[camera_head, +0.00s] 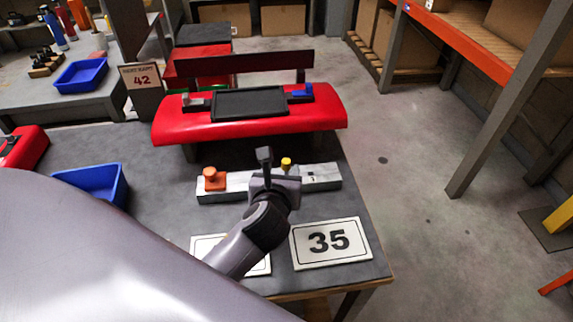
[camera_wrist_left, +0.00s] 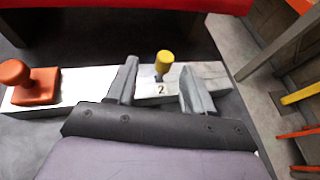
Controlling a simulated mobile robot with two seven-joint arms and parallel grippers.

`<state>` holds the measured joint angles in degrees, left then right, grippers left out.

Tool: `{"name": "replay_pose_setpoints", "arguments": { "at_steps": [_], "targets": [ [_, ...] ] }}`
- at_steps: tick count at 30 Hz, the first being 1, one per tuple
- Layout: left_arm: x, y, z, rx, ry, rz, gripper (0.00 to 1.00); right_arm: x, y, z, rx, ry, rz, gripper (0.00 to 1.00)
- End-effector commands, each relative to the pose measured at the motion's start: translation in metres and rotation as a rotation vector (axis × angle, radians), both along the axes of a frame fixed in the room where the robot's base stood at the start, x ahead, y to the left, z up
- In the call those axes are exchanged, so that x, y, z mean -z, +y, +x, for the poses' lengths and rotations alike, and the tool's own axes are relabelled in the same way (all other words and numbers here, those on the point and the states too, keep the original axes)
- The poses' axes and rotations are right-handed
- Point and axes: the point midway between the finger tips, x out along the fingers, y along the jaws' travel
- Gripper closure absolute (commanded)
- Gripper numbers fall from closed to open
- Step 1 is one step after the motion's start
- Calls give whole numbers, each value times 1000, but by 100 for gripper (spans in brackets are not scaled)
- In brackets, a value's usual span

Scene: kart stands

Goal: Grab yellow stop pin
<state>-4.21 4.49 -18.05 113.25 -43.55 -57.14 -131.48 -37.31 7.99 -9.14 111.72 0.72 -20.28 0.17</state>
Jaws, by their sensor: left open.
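The yellow stop pin (camera_head: 286,163) stands upright on the white block (camera_head: 321,177) on the table, near a "2" label seen in the left wrist view. In the left wrist view the pin (camera_wrist_left: 164,62) shows between and just beyond the two fingers of my left gripper (camera_wrist_left: 160,80). The left gripper is open and empty. In the head view the left gripper (camera_head: 273,172) is over the middle of the block and hides part of it and the pin's lower part. My right gripper is not in view.
An orange knob (camera_head: 214,180) sits on the left end of the block. A red kart nose with a black panel (camera_head: 250,103) stands behind. A blue bin (camera_head: 98,183) is at left, and a "35" card (camera_head: 330,243) lies in front. The floor at right is open.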

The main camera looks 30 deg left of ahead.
Motion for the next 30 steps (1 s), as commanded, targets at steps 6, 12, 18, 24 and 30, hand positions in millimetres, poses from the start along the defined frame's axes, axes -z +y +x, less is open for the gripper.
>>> {"name": "replay_pose_setpoints", "arguments": {
  "at_steps": [6, 12, 18, 24, 30],
  "targets": [
    [17, 3, 22, -1, 1, -1, 48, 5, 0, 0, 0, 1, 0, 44],
    [24, 10, 40, 1, -1, 0, 48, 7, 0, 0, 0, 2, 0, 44],
    [25, 11, 42, 1, 0, 0, 48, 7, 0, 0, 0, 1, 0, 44],
    [25, 11, 42, 1, 0, 0, 83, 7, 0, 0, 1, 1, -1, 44],
    [25, 11, 42, 1, 0, 0, 100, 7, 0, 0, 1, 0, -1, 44]
  ]
}}
